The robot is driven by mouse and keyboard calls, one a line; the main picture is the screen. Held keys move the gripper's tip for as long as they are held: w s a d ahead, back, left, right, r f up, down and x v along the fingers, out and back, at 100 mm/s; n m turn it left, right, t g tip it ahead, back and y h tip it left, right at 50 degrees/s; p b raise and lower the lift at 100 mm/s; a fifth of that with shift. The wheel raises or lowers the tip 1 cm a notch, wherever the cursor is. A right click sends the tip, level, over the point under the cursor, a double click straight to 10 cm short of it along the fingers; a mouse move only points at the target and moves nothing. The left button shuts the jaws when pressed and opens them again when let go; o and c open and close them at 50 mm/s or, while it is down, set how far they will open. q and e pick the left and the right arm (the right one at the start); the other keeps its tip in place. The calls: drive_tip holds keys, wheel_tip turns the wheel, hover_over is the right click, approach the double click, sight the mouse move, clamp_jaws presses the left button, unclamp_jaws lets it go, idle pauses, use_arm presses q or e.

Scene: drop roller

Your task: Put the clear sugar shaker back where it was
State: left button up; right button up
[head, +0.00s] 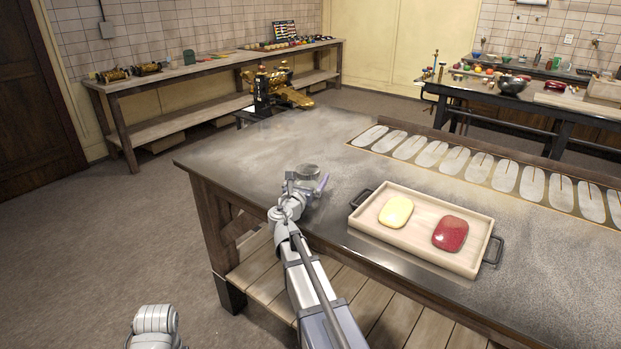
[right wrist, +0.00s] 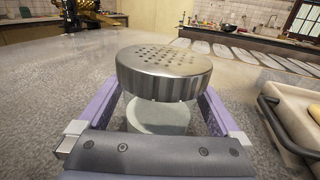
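The clear sugar shaker (head: 308,171) is upright at the near left part of the long grey table (head: 270,147). In the right wrist view its perforated metal lid (right wrist: 164,72) is near and large, with the clear body (right wrist: 158,115) below. My right gripper (head: 306,186) is around the shaker, one purple finger on each side. Narrow gaps seem to show between the fingers and the body, so it looks open. The shaker's base is hidden behind the gripper. Only a part of my left arm shows at the bottom left; its gripper is out of view.
A wooden tray (head: 418,251) with black handles holds a yellow (head: 396,212) and a red block (head: 450,233), right of my right gripper. A strip of pale ovals (head: 452,160) lies along the far edge. A brass machine (head: 275,88) stands beyond the far left corner. The table's left part is clear.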

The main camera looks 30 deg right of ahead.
drive_tip(key=shift+r, duration=0.25)
drive_tip(key=v, duration=1.2)
drive_tip(key=shift+f, duration=0.1)
drive_tip(key=shift+s, duration=0.1)
